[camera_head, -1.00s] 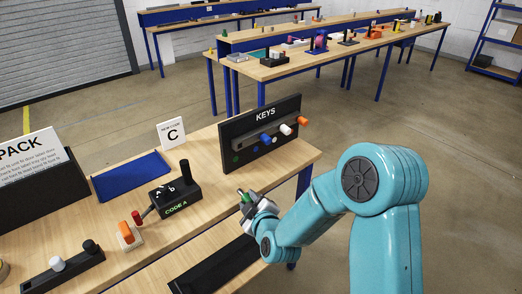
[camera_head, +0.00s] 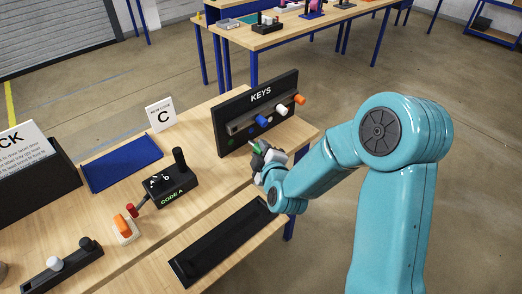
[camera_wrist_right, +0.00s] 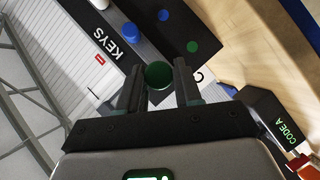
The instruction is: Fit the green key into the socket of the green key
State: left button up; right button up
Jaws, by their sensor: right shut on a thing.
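The green key (camera_head: 255,147) is held in my right gripper (camera_head: 259,153), just in front of the black KEYS panel (camera_head: 225,112). In the right wrist view the green key (camera_wrist_right: 158,75) shows end-on as a dark green round between the two fingertips (camera_wrist_right: 160,88), which are shut on it. The panel's green mark (camera_wrist_right: 193,47), at the likely green socket, lies ahead and to the right of the key there; the key appears apart from it. In the head view this green mark (camera_head: 231,140) is near the panel's lower left. My left gripper is not in view.
Blue (camera_head: 262,121), white (camera_head: 281,111) and orange (camera_head: 299,99) keys stick out of the panel. A black CODE A box (camera_head: 176,187) with a lever stands to the left. A long black tray (camera_head: 225,240) lies along the near table edge.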

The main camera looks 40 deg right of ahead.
aim_at(252, 145)
jog(key=shift+w, duration=0.6)
jog(key=w, duration=0.2)
jog(key=shift+w+a, duration=0.2)
jog(key=shift+w, duration=1.05)
jog(key=shift+b, duration=0.35)
dwell(0.4)
jog(key=shift+w+a, duration=0.2)
jog(key=shift+w, duration=1.6)
jog(key=o, duration=1.2)
jog(key=shift+c, duration=0.2)
